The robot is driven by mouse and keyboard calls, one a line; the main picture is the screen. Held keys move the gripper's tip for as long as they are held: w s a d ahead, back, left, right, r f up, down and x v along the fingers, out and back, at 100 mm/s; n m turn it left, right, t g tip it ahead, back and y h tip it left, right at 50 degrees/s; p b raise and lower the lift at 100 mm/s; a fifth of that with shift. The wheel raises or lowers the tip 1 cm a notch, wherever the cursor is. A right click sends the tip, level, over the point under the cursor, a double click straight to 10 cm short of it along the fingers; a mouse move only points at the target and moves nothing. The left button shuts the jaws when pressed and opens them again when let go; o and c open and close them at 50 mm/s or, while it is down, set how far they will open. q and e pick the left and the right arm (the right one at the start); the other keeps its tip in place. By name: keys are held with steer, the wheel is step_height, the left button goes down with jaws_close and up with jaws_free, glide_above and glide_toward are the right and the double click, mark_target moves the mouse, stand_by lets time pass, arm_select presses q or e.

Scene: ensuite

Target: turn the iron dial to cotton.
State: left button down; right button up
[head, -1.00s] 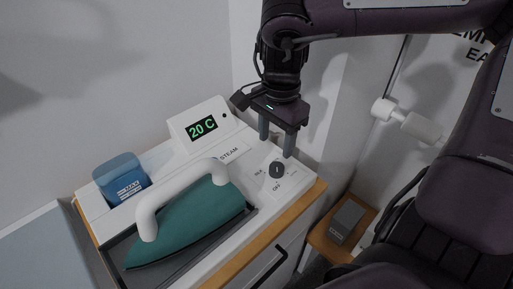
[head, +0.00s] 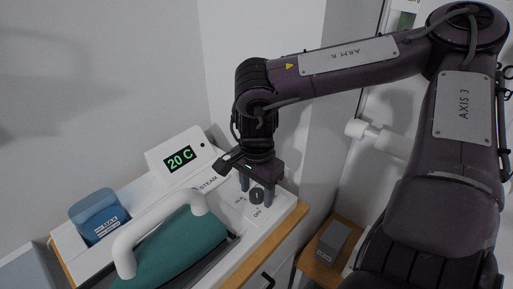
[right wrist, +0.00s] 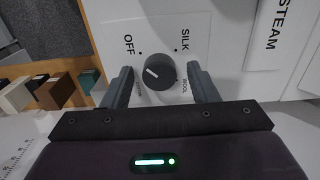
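The iron dial (head: 257,196) is a round dark knob with a white pointer mark, on the white panel of the ironing station. My right gripper (head: 257,189) points down at the dial, open, with one finger on each side and gaps between fingers and knob. My left gripper is not in view.
A teal iron (head: 178,250) with a white handle lies in its tray left of the dial. Behind are a display (head: 180,159) reading 20 C and a blue tank (head: 98,215). A grey box (head: 333,240) stands on a lower wooden shelf at right.

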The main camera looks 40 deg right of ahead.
steer(key=c, duration=0.9)
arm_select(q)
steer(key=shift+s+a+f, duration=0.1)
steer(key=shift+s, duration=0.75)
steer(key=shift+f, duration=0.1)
arm_select(e)
steer(key=shift+m, duration=0.3)
